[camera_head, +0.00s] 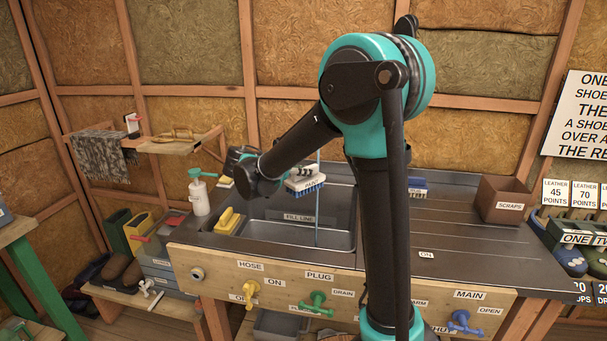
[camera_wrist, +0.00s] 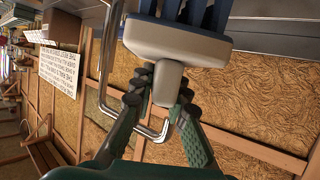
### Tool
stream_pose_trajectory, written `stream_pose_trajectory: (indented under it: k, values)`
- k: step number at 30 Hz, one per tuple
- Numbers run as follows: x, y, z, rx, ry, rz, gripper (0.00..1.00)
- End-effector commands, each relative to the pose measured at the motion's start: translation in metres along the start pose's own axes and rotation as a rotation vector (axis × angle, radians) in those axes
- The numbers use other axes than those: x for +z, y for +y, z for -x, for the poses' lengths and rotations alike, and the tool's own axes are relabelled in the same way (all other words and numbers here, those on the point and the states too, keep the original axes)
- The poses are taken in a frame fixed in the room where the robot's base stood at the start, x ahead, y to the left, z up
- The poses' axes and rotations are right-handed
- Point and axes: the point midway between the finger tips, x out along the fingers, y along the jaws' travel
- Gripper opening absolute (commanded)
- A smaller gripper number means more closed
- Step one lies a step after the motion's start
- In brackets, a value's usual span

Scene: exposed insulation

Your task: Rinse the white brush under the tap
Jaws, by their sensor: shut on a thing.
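The white brush (camera_head: 305,179) with blue bristles is held over the sink (camera_head: 262,236), bristles down. My gripper (camera_head: 292,176) is shut on it; in the wrist view my gripper's fingers (camera_wrist: 163,88) close around its pale grip, with the white brush body (camera_wrist: 175,42) beyond. A thin blue vertical streak, looking like running water (camera_head: 318,218), shows above and below the brush and drops into the sink. Whether it strikes the brush or passes beside it I cannot tell. A bent metal pipe, apparently the tap (camera_wrist: 105,65), curves past my fingers in the wrist view.
Yellow (camera_head: 250,291), green (camera_head: 318,303) and blue (camera_head: 462,322) handles line the front panel. A brown scraps box (camera_head: 503,198) stands right.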

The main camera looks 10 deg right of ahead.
Motion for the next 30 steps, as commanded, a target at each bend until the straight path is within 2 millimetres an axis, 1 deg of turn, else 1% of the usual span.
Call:
stream_pose_trajectory:
  k: [18,24,30]
  values:
    - [-0.005,-0.035,-0.041,0.0,0.0,0.0,0.0]
    - [-0.007,-0.042,-0.049,0.0,0.0,0.0,0.0]
    - [-0.007,-0.044,-0.051,0.0,0.0,0.0,0.0]
